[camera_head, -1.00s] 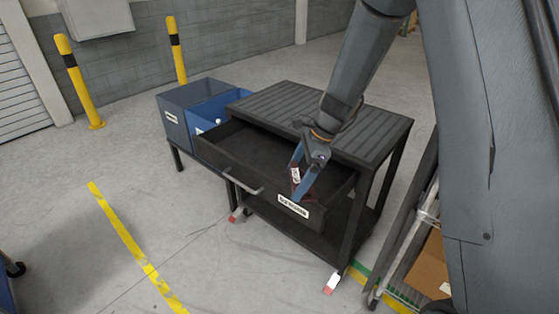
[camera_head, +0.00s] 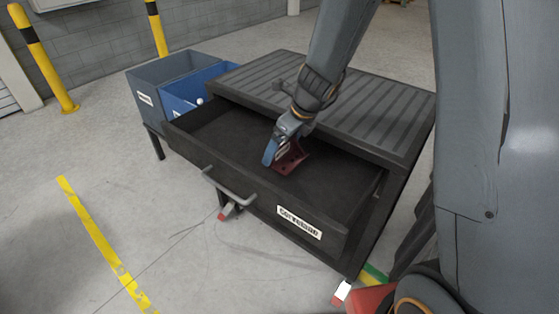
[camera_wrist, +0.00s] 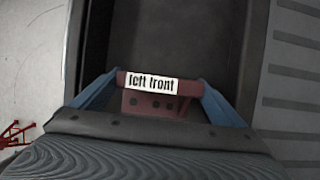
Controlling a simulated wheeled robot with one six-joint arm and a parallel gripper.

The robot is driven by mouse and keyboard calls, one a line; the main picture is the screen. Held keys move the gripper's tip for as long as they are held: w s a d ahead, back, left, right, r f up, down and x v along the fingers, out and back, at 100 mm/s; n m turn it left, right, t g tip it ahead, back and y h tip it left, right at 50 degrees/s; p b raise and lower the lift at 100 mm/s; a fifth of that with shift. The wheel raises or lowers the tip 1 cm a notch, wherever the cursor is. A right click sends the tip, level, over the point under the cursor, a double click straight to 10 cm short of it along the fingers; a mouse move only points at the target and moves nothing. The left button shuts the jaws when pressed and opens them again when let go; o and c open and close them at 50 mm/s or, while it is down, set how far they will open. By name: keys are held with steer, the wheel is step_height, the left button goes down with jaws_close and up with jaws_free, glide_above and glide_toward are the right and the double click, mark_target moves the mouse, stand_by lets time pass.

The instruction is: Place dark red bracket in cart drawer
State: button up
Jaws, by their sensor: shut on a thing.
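The dark red bracket (camera_head: 290,158) is held in my gripper (camera_head: 272,152), over the open drawer (camera_head: 225,160) of the dark cart (camera_head: 340,95). In the wrist view the bracket (camera_wrist: 150,101) sits between the two blue fingers of my gripper (camera_wrist: 160,90) and bears a white label reading "left front". The drawer's dark floor (camera_wrist: 180,35) shows beyond it. The bracket is inside the drawer's outline in the head view. I cannot tell whether it touches the drawer floor. The drawer front has a grey handle (camera_head: 229,186) and a white label.
Blue bins (camera_head: 165,88) on a stand are left of the cart. The cart's ribbed top (camera_head: 380,100) lies just behind and right of the drawer. Yellow posts (camera_head: 42,60) stand at the back left. The floor at left, with a yellow line (camera_head: 95,235), is clear.

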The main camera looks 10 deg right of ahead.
mark_target(285, 157)
steer(key=shift+f+b, duration=1.1)
steer(key=shift+f, duration=1.8)
steer(key=shift+f, duration=0.15)
steer(key=o, duration=1.1)
